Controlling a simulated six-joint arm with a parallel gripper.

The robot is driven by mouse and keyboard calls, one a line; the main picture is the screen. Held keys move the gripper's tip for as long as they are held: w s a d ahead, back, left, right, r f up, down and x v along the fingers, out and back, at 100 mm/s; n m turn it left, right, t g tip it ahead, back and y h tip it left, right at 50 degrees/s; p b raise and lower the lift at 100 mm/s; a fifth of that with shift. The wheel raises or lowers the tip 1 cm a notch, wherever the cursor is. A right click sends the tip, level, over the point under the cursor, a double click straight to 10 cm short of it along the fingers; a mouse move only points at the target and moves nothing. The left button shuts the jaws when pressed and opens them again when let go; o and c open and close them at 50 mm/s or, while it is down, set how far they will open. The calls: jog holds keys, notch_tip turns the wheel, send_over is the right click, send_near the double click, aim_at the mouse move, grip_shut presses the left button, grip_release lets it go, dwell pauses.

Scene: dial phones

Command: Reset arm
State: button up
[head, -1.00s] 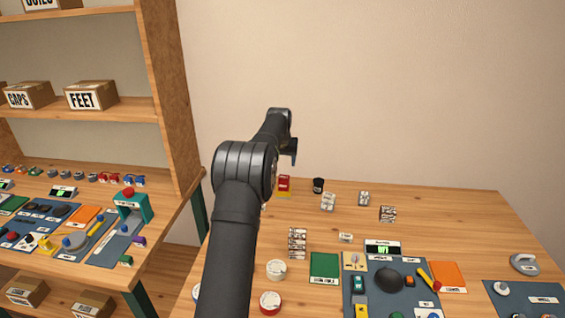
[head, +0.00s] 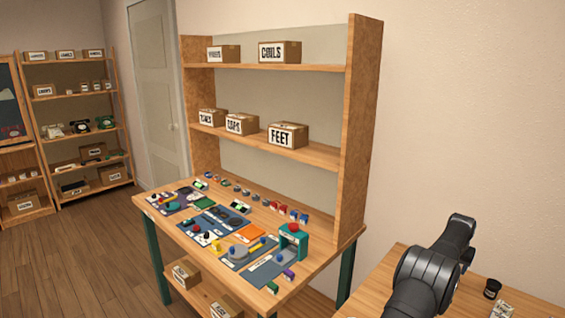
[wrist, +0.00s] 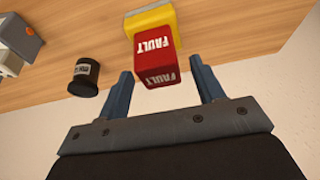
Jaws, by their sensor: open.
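My arm (head: 432,275) shows at the lower right of the head view, and my gripper's fingers are hidden there. In the wrist view my gripper (wrist: 164,84) is open, its two blue-grey fingers spread apart with nothing seen gripped. A red block marked FAULT (wrist: 156,58), with yellow at its far end, stands on the wooden table. It appears in line with the gap between the fingers; how far off it is I cannot tell.
A black labelled canister (wrist: 84,77) stands left of the red block, with a grey object (wrist: 22,42) farther left. A workbench (head: 320,270) with mats and small parts stands left of my table (head: 375,295). Boxed shelves (head: 320,153) rise behind it.

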jog(key=shift+w+d+f, duration=0.1)
jog(key=shift+w+f, duration=0.05)
jog(key=shift+f, duration=0.45)
jog(key=shift+r, duration=0.2)
jog(key=shift+r, duration=0.1)
